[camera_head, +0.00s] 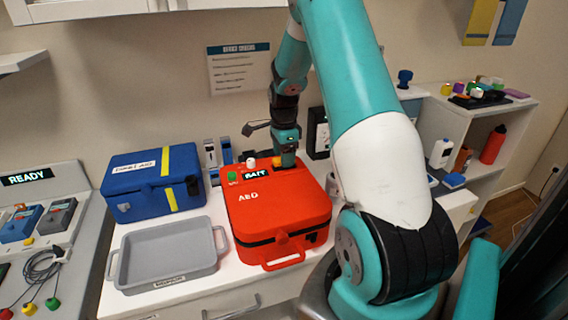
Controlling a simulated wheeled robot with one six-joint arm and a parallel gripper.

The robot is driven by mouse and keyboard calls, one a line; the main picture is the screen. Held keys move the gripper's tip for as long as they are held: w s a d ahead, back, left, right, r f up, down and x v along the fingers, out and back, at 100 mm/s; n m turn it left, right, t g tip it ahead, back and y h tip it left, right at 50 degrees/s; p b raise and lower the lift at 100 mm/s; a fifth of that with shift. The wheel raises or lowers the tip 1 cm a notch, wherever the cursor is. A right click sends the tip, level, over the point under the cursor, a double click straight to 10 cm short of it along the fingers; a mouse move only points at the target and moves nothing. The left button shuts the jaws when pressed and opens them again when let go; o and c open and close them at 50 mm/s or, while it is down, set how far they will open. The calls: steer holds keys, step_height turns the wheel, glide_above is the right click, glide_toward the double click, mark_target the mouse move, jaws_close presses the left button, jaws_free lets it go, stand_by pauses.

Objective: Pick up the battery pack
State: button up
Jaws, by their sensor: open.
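A red case (275,212) marked AED sits on the white counter. On its far top part is a dark strip or block lettered BATT (256,173), which appears to be the battery pack; its right end is near my gripper and partly unclear. My gripper (287,161) points down over the far right of the case top, just right of the BATT lettering. Its jaws are open, though the fingers are small and dark here. I cannot tell whether they touch the case.
A blue case (153,183) stands left of the red case. An empty grey tray (168,255) lies in front of it. A small white object (251,162) is at the red case's far edge. Shelves (490,125) with bottles stand at right. My arm hides part of the counter's right side.

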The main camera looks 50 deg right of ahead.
steer(key=shift+f, duration=0.85)
jaws_close()
steer(key=shift+r, duration=0.15)
